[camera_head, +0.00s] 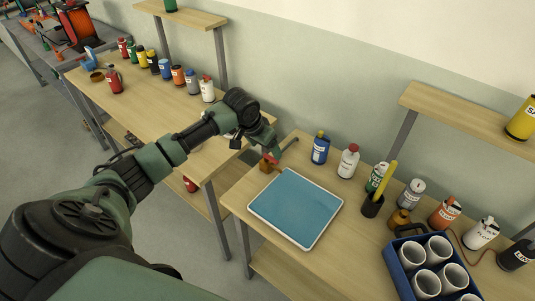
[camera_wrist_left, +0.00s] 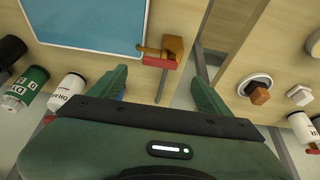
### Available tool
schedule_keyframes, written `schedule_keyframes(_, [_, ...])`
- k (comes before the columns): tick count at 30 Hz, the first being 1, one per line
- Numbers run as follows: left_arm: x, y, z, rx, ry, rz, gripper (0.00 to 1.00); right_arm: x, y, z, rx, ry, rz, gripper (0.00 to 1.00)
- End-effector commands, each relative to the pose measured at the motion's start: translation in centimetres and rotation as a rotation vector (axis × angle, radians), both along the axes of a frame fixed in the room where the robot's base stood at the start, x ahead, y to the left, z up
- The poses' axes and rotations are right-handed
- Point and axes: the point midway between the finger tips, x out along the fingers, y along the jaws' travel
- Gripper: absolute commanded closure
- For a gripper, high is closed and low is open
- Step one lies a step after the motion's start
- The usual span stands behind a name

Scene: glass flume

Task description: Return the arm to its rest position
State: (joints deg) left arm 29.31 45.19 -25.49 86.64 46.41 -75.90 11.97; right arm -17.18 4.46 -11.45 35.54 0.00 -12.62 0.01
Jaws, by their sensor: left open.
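My left arm reaches in from the lower left in the head view. Its gripper (camera_head: 272,150) hangs at the far left corner of the right-hand table, above a small orange-brown and red item (camera_head: 268,164). In the left wrist view the green fingers (camera_wrist_left: 160,88) stand apart with nothing held between them. The orange-brown and red item (camera_wrist_left: 172,50) lies beyond the fingertips, by the corner of the blue mat. I cannot tell how far the fingers are from it. My right gripper is in neither view.
A blue mat with a pale rim (camera_head: 251,208) lies on the right-hand table. Bottles, including a blue one (camera_head: 320,148), line its back. A blue crate (camera_head: 396,271) of white cups stands at the right. The left-hand table (camera_head: 139,107) holds several bottles; a gap separates the tables.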

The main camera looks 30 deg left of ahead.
Motion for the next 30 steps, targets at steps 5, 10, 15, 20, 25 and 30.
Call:
schedule_keyframes(5, [-0.5,0.0,1.2,0.001,0.0,0.0,0.22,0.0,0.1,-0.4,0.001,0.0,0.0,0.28])
schedule_keyframes(10, [-0.6,0.0,1.4,0.001,0.0,0.0,0.22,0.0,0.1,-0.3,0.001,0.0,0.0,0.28])
schedule_keyframes(15, [-0.6,0.0,1.4,0.001,0.0,0.0,0.22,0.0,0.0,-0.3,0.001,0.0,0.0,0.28])
schedule_keyframes(20, [-0.6,0.0,1.4,0.0,0.0,0.0,0.22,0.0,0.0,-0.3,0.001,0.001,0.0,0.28])
schedule_keyframes(25, [-1.9,-2.2,-0.4,0.003,0.016,-0.044,0.22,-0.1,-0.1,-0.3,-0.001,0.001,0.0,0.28])
schedule_keyframes(30, [-7.9,-9.8,-5.3,0.004,0.047,-0.183,0.22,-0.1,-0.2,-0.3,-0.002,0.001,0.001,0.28])
